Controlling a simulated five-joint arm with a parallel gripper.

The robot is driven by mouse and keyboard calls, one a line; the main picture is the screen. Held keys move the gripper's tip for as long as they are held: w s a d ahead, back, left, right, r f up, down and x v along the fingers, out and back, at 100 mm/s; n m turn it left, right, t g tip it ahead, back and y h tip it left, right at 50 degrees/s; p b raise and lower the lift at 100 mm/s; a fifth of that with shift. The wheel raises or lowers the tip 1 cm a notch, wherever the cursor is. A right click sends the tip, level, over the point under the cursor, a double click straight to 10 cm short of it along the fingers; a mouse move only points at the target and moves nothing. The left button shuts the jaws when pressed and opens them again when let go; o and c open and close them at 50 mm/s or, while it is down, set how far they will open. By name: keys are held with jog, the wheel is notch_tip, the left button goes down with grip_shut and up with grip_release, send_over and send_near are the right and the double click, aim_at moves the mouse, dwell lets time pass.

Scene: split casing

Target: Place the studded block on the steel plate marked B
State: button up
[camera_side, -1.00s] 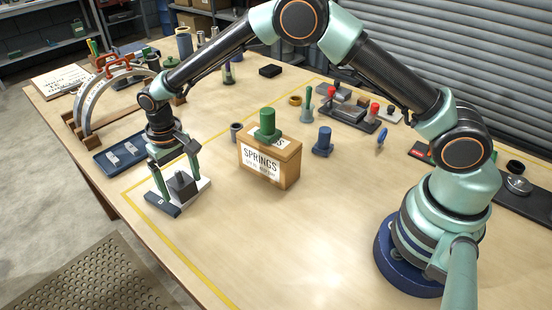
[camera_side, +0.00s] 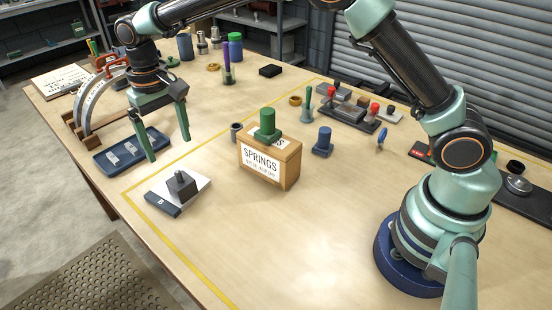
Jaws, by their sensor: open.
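The studded block (camera_side: 181,186), dark grey with a small stud on top, stands upright on the steel plate (camera_side: 198,187). The plate's dark front strip is marked B (camera_side: 163,203). My gripper (camera_side: 169,149) is open and empty, raised above and behind the block, apart from it. Its two green fingers point down near the blue tray.
A blue tray (camera_side: 106,165) with small metal pieces lies behind the plate at left. A cardboard SPRINGS box (camera_side: 270,166) with a green knobbed part (camera_side: 267,121) on it stands to the right. A blue knobbed part (camera_side: 322,142) stands beyond it. The front table area is clear.

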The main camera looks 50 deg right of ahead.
jog(key=shift+d+r, duration=0.15)
jog(key=shift+r, duration=0.25)
jog(key=s+d+r+t, duration=0.3)
jog(key=s+d+r, duration=0.5)
jog(key=d+r, duration=0.35)
jog(key=s+d+f+t, duration=0.2)
jog(key=s+d, duration=0.6)
jog(key=s, duration=0.3)
jog(key=shift+s+d+t, duration=0.3)
jog(key=shift+s+d, duration=0.05)
